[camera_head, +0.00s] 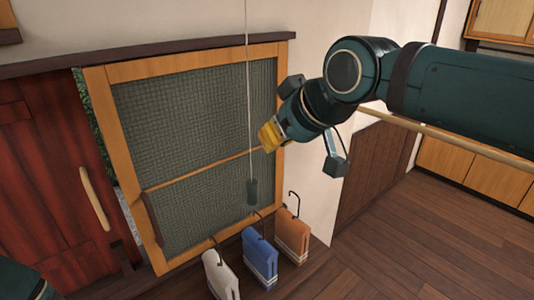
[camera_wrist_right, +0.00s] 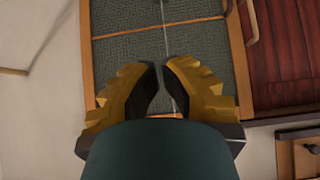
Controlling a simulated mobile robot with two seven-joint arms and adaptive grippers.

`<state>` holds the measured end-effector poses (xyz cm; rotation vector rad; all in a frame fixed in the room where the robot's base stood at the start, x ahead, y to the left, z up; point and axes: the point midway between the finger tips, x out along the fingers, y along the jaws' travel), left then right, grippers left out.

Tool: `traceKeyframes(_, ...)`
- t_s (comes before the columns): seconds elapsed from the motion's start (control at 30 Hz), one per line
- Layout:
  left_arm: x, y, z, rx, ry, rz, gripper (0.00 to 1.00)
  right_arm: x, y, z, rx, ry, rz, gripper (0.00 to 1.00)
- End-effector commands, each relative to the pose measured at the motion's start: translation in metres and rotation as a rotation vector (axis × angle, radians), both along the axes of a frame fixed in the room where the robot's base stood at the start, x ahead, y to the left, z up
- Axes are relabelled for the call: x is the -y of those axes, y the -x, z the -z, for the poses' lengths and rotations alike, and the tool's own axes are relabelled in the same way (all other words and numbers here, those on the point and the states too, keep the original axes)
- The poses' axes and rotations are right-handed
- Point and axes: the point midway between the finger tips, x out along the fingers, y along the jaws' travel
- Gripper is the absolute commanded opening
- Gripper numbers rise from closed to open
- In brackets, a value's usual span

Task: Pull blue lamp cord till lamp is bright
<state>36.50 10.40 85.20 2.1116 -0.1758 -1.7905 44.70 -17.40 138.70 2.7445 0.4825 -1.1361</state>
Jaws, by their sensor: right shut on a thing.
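A thin pale cord (camera_head: 247,60) hangs from above the head view, with a dark blue-green pull weight (camera_head: 252,191) at its lower end. My right gripper (camera_head: 266,137), with yellow fingers, is at the cord above the weight. In the right wrist view the cord (camera_wrist_right: 166,35) runs down to the narrow gap between the fingertips of the right gripper (camera_wrist_right: 160,82), which is shut on it. The exact contact is hard to make out. The lamp is out of view. My left gripper is not in view.
A wood-framed screen (camera_head: 181,67) stands behind the cord, beside a red wooden door (camera_head: 40,180). White (camera_head: 221,275), blue (camera_head: 260,258) and orange (camera_head: 292,236) hooked items stand below the weight. Wooden floor (camera_head: 430,235) is clear at the right.

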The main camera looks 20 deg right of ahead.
Motion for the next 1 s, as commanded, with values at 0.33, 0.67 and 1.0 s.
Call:
traceKeyframes(0.33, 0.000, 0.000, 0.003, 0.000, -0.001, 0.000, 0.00, -0.015, -0.042, 0.047, -0.006, 0.002, -0.001, 0.00)
traceKeyframes(0.67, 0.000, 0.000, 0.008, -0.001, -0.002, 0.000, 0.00, -0.022, -0.060, 0.091, -0.002, 0.000, -0.001, 0.00)
traceKeyframes(1.0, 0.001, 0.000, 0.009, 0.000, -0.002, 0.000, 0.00, -0.022, -0.060, 0.105, 0.000, 0.000, 0.000, 0.00)
